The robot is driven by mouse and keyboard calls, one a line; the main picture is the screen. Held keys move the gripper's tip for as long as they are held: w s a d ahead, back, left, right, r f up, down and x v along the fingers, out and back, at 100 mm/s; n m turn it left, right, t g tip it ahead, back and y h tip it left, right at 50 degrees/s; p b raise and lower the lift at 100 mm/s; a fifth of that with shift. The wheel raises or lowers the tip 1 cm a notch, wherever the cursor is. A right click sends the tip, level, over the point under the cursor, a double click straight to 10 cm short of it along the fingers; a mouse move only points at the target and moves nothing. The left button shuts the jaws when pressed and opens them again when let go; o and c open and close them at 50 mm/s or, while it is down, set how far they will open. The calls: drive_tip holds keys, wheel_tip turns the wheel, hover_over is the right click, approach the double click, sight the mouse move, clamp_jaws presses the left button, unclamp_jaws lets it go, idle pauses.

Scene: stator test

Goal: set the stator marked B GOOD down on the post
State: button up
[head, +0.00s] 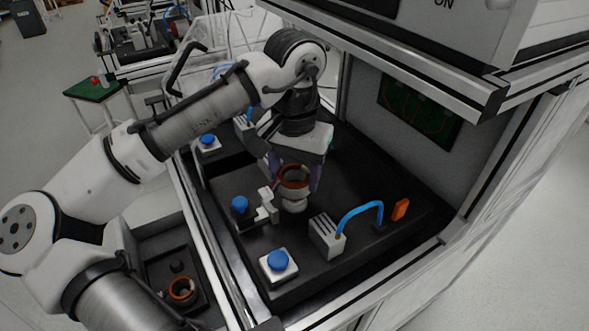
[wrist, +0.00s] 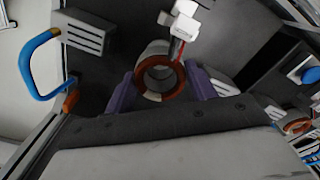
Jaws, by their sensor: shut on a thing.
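My gripper (head: 295,180) has its two purple fingers shut on a stator (head: 293,170), a ring with copper-orange windings. In the wrist view the stator (wrist: 142,83) sits between the purple fingers, its open bore facing the camera. A pale round piece (head: 293,203) shows right below the ring in the head view. I cannot tell whether it is the stator's lower part or the post, nor whether the stator touches the post. The mark B GOOD cannot be read.
Beside the stator stands a white clamp-like fixture (head: 268,205) with a blue knob (head: 240,204). A blue button box (head: 278,264) and a grey block (head: 327,237) with a blue hose stand in front. Another stator (head: 181,289) lies in the dark tray at lower left.

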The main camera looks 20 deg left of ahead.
drive_tip(key=shift+f+b, duration=0.45)
drive_tip(key=shift+f, duration=0.45)
drive_tip(key=shift+f, duration=0.2)
drive_tip(key=shift+f, duration=0.3)
drive_tip(key=o, duration=1.4)
wheel_tip(320, 180, up, 14)
